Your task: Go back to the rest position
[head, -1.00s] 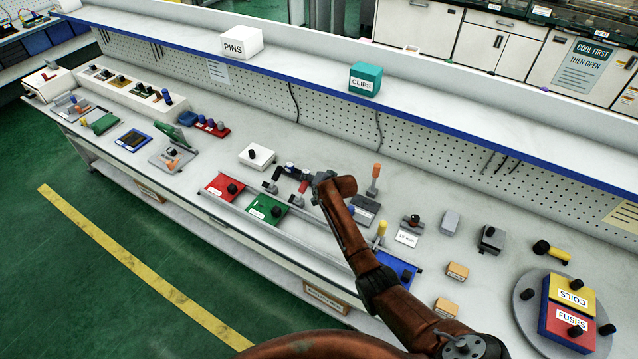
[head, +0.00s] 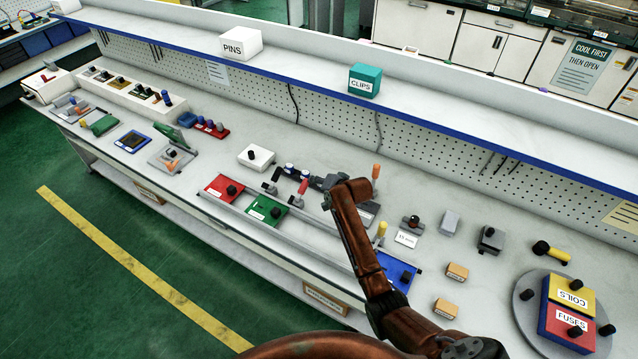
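The workbench (head: 330,160) holds a red plate (head: 224,188), a green plate (head: 266,210), a blue plate (head: 397,270) and a turntable (head: 527,318) with coloured boxes. A raised shelf (head: 300,63) runs behind. Green floor (head: 90,290) is clear in front.

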